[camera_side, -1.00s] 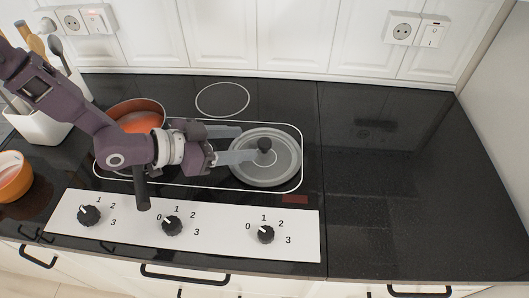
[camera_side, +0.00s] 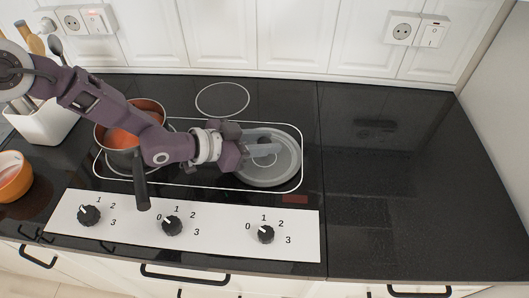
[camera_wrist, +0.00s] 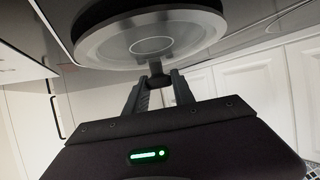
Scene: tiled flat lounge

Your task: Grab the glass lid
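The round glass lid (camera_side: 283,173) with a grey rim rests over the right front burner area. In the wrist view the lid (camera_wrist: 105,48) fills the upper part of the picture, and its dark knob (camera_wrist: 155,70) shows near my fingertips. My gripper (camera_side: 268,143) reaches low over the lid from the left. Its fingers are apart, one on each side of the knob, as the wrist view also shows for my gripper (camera_wrist: 158,85). I cannot tell whether they touch the knob. In the side view the knob is mostly hidden by the fingers.
An orange-lined pot (camera_side: 147,106) with a dark handle stands on the left burner beneath my arm. A white control panel (camera_side: 200,238) with knobs lies in front. An orange bowl (camera_side: 14,183) and a utensil holder (camera_side: 48,122) are at left. The right counter (camera_side: 400,190) is clear.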

